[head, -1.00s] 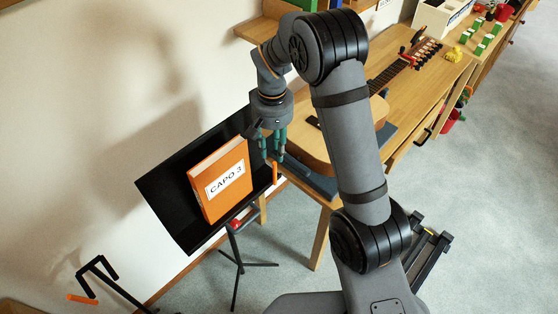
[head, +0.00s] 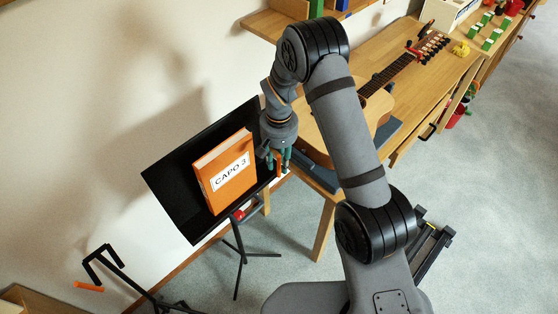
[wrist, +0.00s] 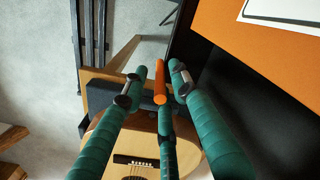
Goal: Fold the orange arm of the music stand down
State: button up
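The music stand (head: 168,182) has a black tilted desk holding an orange book labelled CAPO 3 (head: 230,175). Its orange arm (head: 279,163) sticks up at the desk's right edge. In the wrist view the orange arm (wrist: 160,82) shows as a short rod between my green fingers. My gripper (head: 277,162) is at the right edge of the desk, its fingers around the orange arm. In the wrist view my gripper (wrist: 152,95) has its fingers spread, with visible gaps on the rod's left and right. Contact with the finger behind the rod cannot be told.
A guitar (head: 320,130) lies on a wooden bench (head: 405,105) just right of the stand. A black stand with an orange tip (head: 88,287) is at lower left. The wall is close behind the desk. Grey floor (head: 500,200) is open at right.

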jog(key=shift+c, duration=1.3)
jog(key=c, duration=0.4)
grip_shut()
